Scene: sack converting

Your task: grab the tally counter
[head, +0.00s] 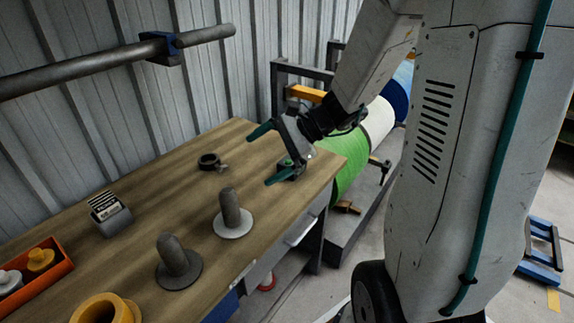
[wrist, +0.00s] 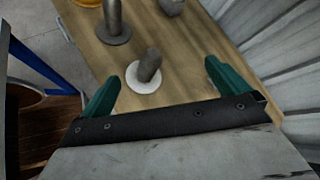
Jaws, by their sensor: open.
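My gripper (head: 268,155) is open and empty above the far right part of the wooden bench. Its two teal fingers also show spread apart in the wrist view (wrist: 162,80). A small dark item with a green spot (head: 289,164) sits on the bench by the right edge, just behind the lower finger and partly covered by it. It may be the tally counter, but I cannot tell for sure. It does not show in the wrist view. A dark ring-shaped piece with a small stub (head: 209,162) lies left of my gripper, apart from it.
A grey post on a white disc (head: 231,215) and one on a grey disc (head: 174,263) stand on the bench (head: 150,190). A striped block (head: 108,212), a yellow ring (head: 104,310) and an orange tray (head: 62,270) lie left.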

